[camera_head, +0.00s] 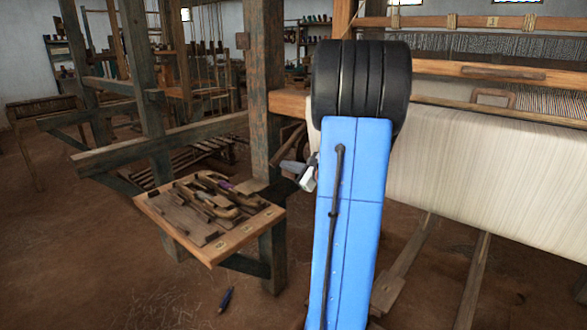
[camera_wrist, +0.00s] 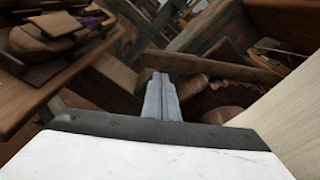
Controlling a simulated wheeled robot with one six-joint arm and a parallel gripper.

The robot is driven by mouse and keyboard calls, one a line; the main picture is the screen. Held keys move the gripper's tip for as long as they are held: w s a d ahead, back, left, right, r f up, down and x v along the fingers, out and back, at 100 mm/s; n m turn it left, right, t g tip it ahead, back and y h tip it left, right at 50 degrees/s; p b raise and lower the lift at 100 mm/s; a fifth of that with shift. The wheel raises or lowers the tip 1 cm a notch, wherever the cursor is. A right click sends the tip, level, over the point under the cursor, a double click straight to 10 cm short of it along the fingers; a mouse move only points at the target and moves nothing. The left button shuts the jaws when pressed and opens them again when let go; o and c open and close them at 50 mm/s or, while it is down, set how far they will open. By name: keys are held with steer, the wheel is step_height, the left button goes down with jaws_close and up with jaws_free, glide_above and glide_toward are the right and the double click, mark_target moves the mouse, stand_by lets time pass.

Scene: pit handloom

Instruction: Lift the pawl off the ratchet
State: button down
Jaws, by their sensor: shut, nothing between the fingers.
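My gripper (camera_wrist: 160,78) is shut and empty, its two grey fingers together in the middle of the wrist view. In the head view its grey fingertips (camera_head: 285,165) show left of my blue arm, close to the loom post. A dark wooden wheel with a toothed rim (camera_wrist: 240,73), seemingly the ratchet, lies just right of the fingertips in the wrist view, partly in shadow. A brown wooden piece (camera_wrist: 191,88) beside the fingers may be the pawl; I cannot tell whether it touches the teeth. In the head view a slanted wooden bar (camera_head: 288,146) shows above the fingertips; my arm hides the ratchet.
A wooden tray (camera_head: 232,243) with shuttles and tools stands left of the post (camera_head: 265,90); it also shows in the wrist view (camera_wrist: 20,108). The cream cloth roll (camera_head: 480,160) fills the right side. A dark blue tool (camera_head: 225,299) lies on the open floor.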

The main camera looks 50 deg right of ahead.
steer(key=shift+w, duration=0.2)
steer(key=shift+w+a+r, duration=0.1)
steer(key=shift+a+r, duration=0.4)
steer(key=shift+r, duration=0.1)
